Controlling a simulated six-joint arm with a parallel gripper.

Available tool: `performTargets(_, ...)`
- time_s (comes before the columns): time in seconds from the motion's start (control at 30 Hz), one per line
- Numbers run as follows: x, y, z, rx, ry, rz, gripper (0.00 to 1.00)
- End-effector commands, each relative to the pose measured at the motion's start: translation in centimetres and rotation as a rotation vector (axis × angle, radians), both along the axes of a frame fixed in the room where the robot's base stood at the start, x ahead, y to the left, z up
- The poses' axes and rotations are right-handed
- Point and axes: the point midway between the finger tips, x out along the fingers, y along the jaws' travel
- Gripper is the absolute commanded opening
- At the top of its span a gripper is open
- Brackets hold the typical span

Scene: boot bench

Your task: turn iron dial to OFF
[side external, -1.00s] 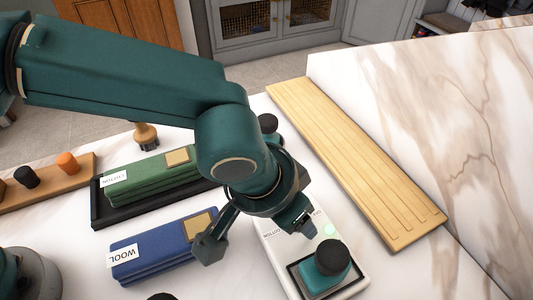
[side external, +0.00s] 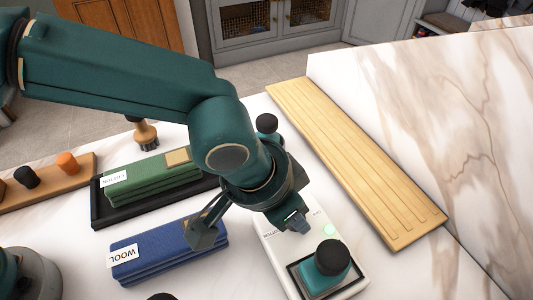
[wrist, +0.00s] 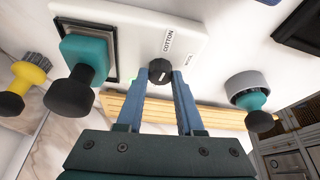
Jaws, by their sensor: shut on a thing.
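My gripper (wrist: 161,78) is shut on the dial, one blue finger on each side. In the side external view my gripper (side external: 297,222) is down at the station (side external: 270,240), and it hides the dial. The teal iron (side external: 325,268) with a black knob rests in the station's black frame. A green light (side external: 330,230) glows beside it.
A ribbed wooden board (side external: 360,165) lies behind the station. Blue cloths labelled WOOL (side external: 165,247) and green cloths labelled COTTON (side external: 150,180) lie to the left. A wooden rack with knobs (side external: 50,183) is at far left. A yellow brush (wrist: 30,75) shows in the wrist view.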

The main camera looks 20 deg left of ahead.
Motion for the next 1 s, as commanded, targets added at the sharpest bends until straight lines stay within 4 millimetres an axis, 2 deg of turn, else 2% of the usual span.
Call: performTargets(1.0,0.77,0.34,0.01,-0.002,0.001,-0.94,0.0)
